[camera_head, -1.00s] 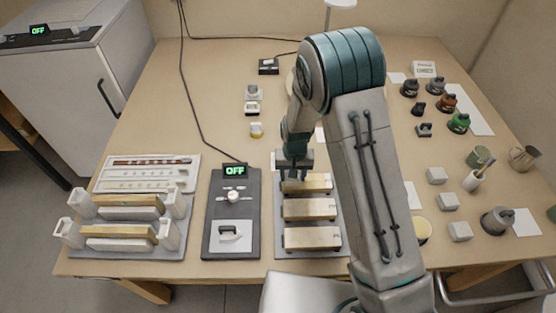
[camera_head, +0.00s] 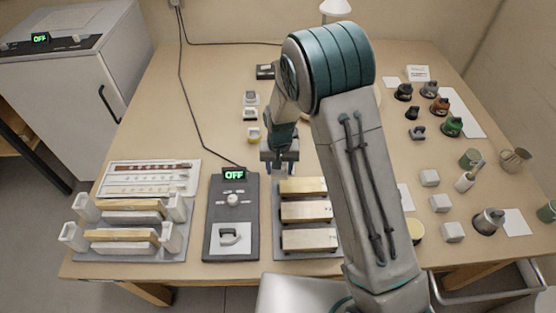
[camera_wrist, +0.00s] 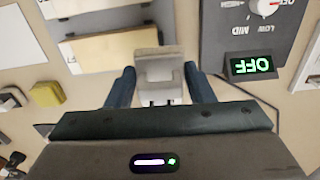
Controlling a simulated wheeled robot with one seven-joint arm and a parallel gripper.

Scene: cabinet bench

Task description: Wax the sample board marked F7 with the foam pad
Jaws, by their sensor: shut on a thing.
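My gripper (camera_head: 280,167) hangs just left of the far end of a row of wooden sample boards. In the wrist view its two blue fingers (camera_wrist: 160,80) are shut on a pale grey block (camera_wrist: 160,66); I cannot tell for certain whether this is the foam pad. The row has a far board (camera_head: 303,187), a middle board (camera_head: 306,211) and a near board (camera_head: 308,241) on a grey base. The far board also shows in the wrist view (camera_wrist: 118,56), close to the held block. Board markings are too small to read, so I cannot tell which is F7.
Further left is a rack (camera_head: 122,235) with boards. Pots and grey blocks (camera_head: 441,203) stand at the right.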

